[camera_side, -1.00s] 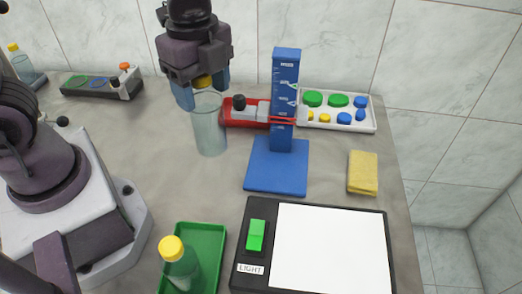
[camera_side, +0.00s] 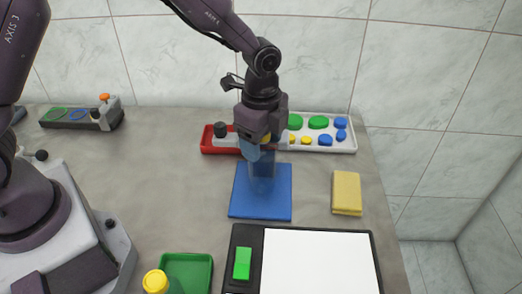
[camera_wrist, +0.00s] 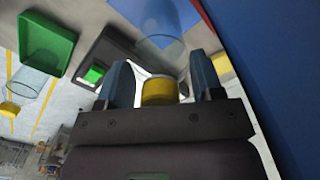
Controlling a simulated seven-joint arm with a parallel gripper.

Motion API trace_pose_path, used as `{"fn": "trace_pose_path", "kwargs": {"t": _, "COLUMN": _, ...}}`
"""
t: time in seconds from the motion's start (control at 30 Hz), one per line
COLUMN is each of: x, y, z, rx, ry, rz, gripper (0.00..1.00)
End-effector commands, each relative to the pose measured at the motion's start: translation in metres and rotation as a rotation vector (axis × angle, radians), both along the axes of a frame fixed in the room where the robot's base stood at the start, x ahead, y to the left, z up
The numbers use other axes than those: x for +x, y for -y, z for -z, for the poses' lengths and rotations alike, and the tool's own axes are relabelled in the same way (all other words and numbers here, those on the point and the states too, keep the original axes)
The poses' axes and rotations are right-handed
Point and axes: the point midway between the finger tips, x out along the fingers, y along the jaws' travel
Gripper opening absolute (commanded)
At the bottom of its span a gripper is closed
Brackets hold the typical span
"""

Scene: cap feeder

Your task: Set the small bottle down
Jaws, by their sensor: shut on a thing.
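The clear small bottle (camera_side: 262,184) hangs upright from my gripper (camera_side: 255,147) in the side view. Its lower part is in front of or over the blue base (camera_side: 242,208) of the measuring stand. I cannot tell whether its bottom touches the base. In the wrist view my gripper (camera_wrist: 161,88) is shut on its yellow cap (camera_wrist: 160,91), and the clear body (camera_wrist: 160,35) extends beyond. The stand's blue upright (camera_wrist: 265,60) fills the right of that view, close to my gripper; in the side view my gripper mostly hides it.
A red holder (camera_side: 206,141) and a white tray (camera_side: 350,148) of colored caps lie behind. A yellow sponge (camera_side: 346,193) lies right. A light panel (camera_side: 318,262), a green tray (camera_side: 188,264) and another yellow-capped bottle (camera_side: 155,281) are in front. The table left of the base is clear.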

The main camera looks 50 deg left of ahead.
Motion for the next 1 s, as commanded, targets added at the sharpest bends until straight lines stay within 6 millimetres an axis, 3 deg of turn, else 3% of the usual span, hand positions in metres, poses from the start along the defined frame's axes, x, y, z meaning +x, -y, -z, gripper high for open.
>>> {"fn": "trace_pose_path", "kwargs": {"t": 0.2, "x": -0.001, "y": 0.000, "z": 0.029, "rx": 0.001, "ry": -0.002, "rz": -0.001, "gripper": 0.16}}
{"fn": "trace_pose_path", "kwargs": {"t": 0.57, "x": -0.001, "y": 0.000, "z": 0.033, "rx": 0.001, "ry": -0.001, "rz": 0.000, "gripper": 0.16}}
{"fn": "trace_pose_path", "kwargs": {"t": 0.6, "x": -0.001, "y": 0.000, "z": 0.032, "rx": 0.001, "ry": -0.001, "rz": 0.000, "gripper": 0.70}}
{"fn": "trace_pose_path", "kwargs": {"t": 0.67, "x": -0.001, "y": 0.000, "z": 0.032, "rx": 0.001, "ry": -0.001, "rz": 0.000, "gripper": 0.83}}
{"fn": "trace_pose_path", "kwargs": {"t": 1.0, "x": -0.001, "y": 0.000, "z": 0.028, "rx": 0.000, "ry": 0.000, "rz": -0.001, "gripper": 0.86}}
